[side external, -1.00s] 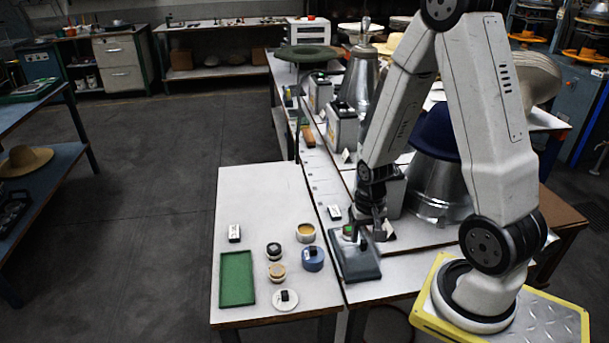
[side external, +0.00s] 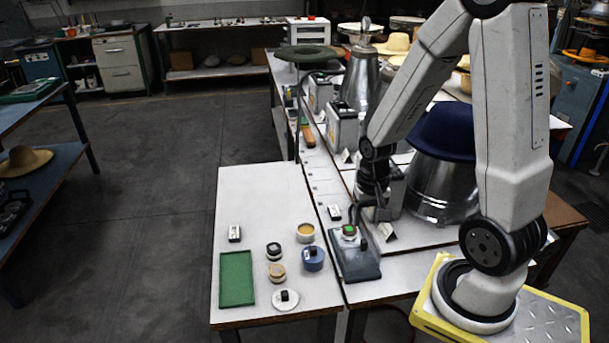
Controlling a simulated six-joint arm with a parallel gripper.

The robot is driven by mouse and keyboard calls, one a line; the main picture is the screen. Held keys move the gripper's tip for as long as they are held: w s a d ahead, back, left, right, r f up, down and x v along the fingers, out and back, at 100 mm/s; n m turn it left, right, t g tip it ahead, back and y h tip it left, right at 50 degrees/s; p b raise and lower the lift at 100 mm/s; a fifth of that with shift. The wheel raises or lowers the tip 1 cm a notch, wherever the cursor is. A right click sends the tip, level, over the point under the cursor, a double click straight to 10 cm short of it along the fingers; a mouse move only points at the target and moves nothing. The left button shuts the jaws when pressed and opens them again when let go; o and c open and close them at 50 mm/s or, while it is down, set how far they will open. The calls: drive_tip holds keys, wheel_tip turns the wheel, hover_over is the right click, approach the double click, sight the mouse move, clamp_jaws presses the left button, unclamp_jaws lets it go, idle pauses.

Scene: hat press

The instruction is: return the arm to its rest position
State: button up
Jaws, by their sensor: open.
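My gripper (side external: 373,208) hangs below the dark wrist of my arm, just behind and above a grey control box (side external: 358,264). It points down and is open, with nothing seen between its fingers. A green button (side external: 349,230) shows on the box's far end, and the gripper is clear of it. The fingertips are small and dark against the grey metal behind them. My arm is bent, with its elbow at the top edge of the picture.
A dark blue hat (side external: 447,130) sits on a metal cone (side external: 436,190) close to the right of my wrist. Grey boxes (side external: 342,130) line the bench behind. The white table (side external: 255,185) at left holds a green tray (side external: 237,279), a blue tin (side external: 313,259) and small pots. The floor at left is clear.

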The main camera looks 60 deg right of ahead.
drive_tip(key=shift+w+a, duration=0.1)
drive_tip(key=w+a+r+n+t, duration=0.1)
drive_tip(key=a+r+n, duration=0.1)
drive_tip(key=a+n, duration=0.2)
drive_tip(key=w+a+r+n+t, duration=0.1)
drive_tip(key=w+a+r+n, duration=0.1)
drive_tip(key=a+n, duration=0.3)
drive_tip(key=shift+w+a+r+t, duration=0.2)
drive_tip(key=shift+a+t, duration=0.1)
drive_tip(key=shift+a, duration=1.25)
